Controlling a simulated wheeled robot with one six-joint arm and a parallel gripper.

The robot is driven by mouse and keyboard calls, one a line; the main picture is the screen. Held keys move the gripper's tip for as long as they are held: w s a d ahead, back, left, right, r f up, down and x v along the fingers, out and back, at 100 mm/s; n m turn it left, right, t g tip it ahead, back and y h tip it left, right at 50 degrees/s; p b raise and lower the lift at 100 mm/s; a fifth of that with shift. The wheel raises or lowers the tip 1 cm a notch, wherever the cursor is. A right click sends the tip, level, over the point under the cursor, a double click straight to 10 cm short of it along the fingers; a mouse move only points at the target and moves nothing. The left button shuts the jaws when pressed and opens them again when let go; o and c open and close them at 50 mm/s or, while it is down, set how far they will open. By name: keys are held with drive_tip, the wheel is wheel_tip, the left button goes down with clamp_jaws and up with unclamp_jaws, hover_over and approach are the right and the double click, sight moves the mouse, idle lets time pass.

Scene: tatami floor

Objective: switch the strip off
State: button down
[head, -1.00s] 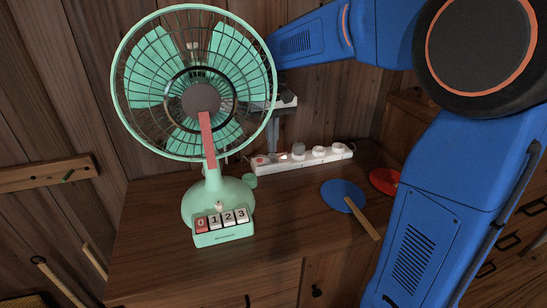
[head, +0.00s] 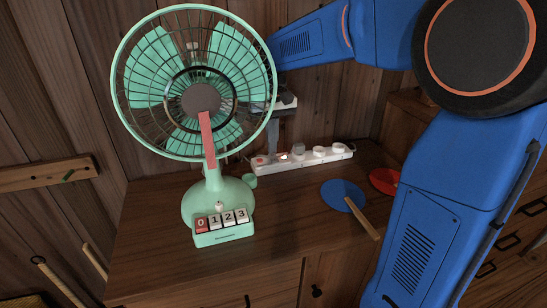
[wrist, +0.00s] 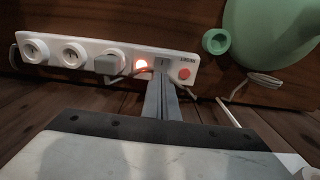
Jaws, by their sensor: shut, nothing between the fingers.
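The white power strip (head: 302,158) lies along the back of the wooden cabinet top, right of the fan base. It also shows in the wrist view (wrist: 55,40). A dull red round button (wrist: 184,73) sits near the labelled end. My gripper (wrist: 161,68) is shut and empty, pointing at the strip between the glowing part and the red button. Whether its tips touch the strip cannot be told.
A mint-green fan (head: 217,205) with number keys stands just left of the strip, its cage overlapping my arm in view. A grey plug (wrist: 108,64) and cords are at the strip.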

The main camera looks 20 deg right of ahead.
drive_tip(key=shift+f, duration=0.55)
idle(0.4)
wheel_tip(320, 180, up, 7)
idle(1.0)
idle(0.4)
